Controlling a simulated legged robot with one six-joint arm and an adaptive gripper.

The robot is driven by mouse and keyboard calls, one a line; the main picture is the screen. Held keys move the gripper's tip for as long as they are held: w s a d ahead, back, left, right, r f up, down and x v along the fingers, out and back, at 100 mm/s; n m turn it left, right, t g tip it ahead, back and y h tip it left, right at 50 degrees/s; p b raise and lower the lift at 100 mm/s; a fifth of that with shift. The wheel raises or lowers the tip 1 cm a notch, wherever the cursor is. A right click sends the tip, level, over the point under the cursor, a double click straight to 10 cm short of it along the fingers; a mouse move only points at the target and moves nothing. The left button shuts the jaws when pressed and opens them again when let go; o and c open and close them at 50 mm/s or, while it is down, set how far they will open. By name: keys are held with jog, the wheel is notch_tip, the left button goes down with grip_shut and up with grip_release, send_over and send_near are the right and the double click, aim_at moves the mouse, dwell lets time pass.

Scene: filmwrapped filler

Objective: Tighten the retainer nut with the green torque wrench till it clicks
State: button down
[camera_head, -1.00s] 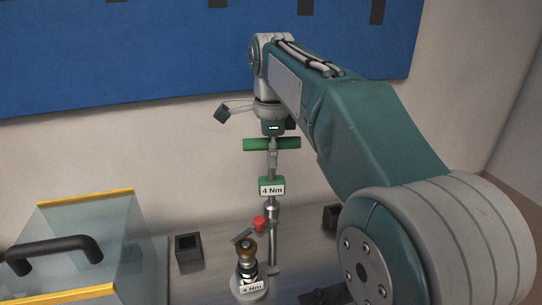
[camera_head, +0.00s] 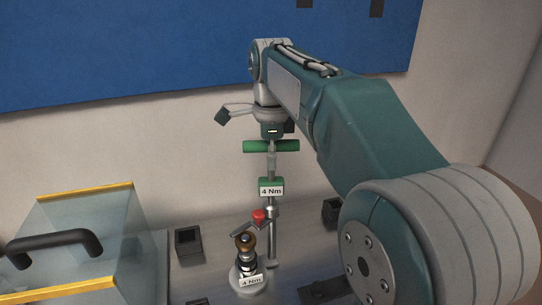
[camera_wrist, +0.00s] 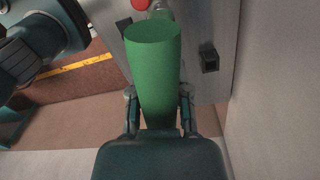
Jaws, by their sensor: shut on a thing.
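The green torque wrench (camera_head: 271,187) hangs upright, with a "4 Nm" tag on its shaft. My gripper (camera_head: 271,138) is shut on its green crossbar handle, which fills the middle of the wrist view (camera_wrist: 155,65) between the two fingers. The wrench's lower end overlaps a grey post (camera_head: 272,240) in the head view, so I cannot tell where it stops. The retainer nut seems to be the bronze-coloured piece (camera_head: 246,242) on a round fixture (camera_head: 248,284) tagged "4 Nm", just left of the post. It is apart from the handle.
A red knob (camera_head: 259,215) on a short grey lever stands by the nut. A clear case with yellow edges (camera_head: 88,225) and a black handle is at left. Dark square sockets (camera_head: 188,242) (camera_head: 333,211) sit on the grey bench, with a wall behind.

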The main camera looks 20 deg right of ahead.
jog(key=shift+m, duration=1.3)
jog(key=shift+m, duration=1.7)
